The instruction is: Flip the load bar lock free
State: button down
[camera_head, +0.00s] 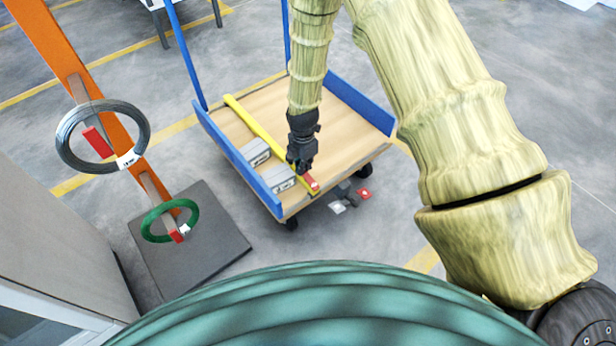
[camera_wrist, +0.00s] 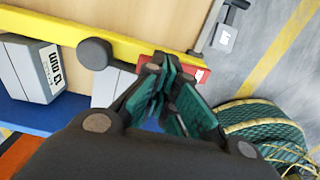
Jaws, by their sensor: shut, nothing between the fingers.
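The yellow load bar (camera_head: 262,133) lies across the wooden deck of the blue-sided cart. Its red lock (camera_head: 312,184) is at the near right end. In the wrist view the bar (camera_wrist: 50,22) runs across the top, and the red lock (camera_wrist: 201,74) shows at its right end, partly hidden behind my fingers. My gripper (camera_head: 302,168) points down over this end of the bar, close beside the lock. In the wrist view my gripper (camera_wrist: 166,72) has its fingertips together and empty; whether they touch the lock is unclear.
Grey boxes (camera_head: 256,152) (camera_head: 279,179) stand on the cart deck beside the bar. The cart's blue side (camera_head: 235,160) is low. A red and a white pedal-like part (camera_head: 364,194) stick out below the deck. An orange stand (camera_head: 55,38) with wire coils is at left.

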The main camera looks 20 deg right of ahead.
jog(key=shift+f, duration=0.75)
dwell(0.5)
jog(key=shift+r, duration=0.15)
jog(key=shift+r+p, duration=3.05)
jog(key=shift+r, duration=0.4)
jog(key=shift+s+f, duration=0.1)
jog(key=s+d+f+m, duration=0.1)
jog(key=s+f+m, duration=0.4)
jog(key=s, duration=0.5)
jog(key=s+f+m, duration=0.3)
jog(key=s+m, duration=0.4)
jog(key=s, duration=0.4)
jog(key=s+d+r+m, duration=0.1)
jog(key=s+d+m, duration=0.1)
jog(key=s+m, duration=1.1)
notch_tip(320, 180, up, 24)
jog(key=s+n+p, duration=0.2)
jog(key=p, duration=2.1)
jog(key=shift+d+f+n, duration=0.2)
jog(key=shift+n, duration=0.1)
